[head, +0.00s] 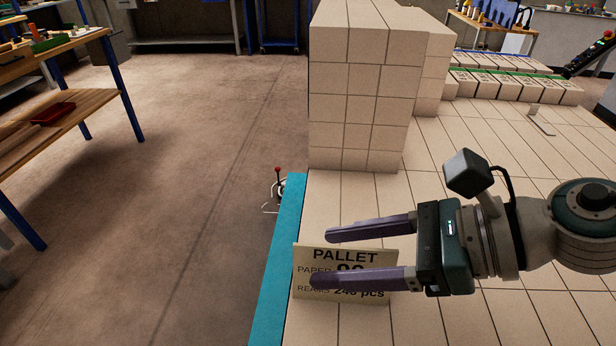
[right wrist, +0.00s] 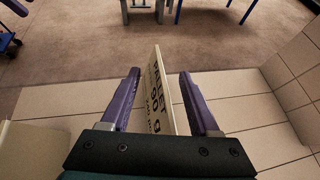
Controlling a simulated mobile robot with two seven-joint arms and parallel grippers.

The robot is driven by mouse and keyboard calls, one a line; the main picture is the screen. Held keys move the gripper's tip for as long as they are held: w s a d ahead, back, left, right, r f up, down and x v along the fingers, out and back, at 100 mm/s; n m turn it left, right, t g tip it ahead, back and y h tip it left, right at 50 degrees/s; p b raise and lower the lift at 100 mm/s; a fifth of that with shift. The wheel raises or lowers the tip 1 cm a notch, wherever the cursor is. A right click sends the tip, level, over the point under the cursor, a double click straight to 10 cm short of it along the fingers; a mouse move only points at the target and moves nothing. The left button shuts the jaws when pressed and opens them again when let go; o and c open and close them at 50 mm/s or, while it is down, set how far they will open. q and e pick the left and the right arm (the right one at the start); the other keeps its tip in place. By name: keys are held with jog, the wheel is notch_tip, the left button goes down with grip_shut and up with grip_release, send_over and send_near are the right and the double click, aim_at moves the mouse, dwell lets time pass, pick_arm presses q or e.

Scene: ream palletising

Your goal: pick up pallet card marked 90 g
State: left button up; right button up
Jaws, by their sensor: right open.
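The pallet card (head: 343,256) is a cream upright board with black print reading PALLET, PAPER 90 and a REAMS line with 240 pcs, partly covered by my fingers. It stands on the cream tiled surface near its teal edge. My right gripper (head: 322,258) has its two purple fingers open, spread on either side of the card. In the right wrist view the card (right wrist: 157,75) stands between the open fingers (right wrist: 159,74), with a gap to the left finger and a smaller one to the right finger.
A tall stack of cream reams (head: 360,100) rises behind the card. Rows of reams with green and blue strips (head: 505,85) lie at the back right. A workbench (head: 70,100) with a red tray stands at the left.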

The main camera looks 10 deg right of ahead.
jog(key=shift+c, duration=0.2)
grip_shut()
dwell(0.5)
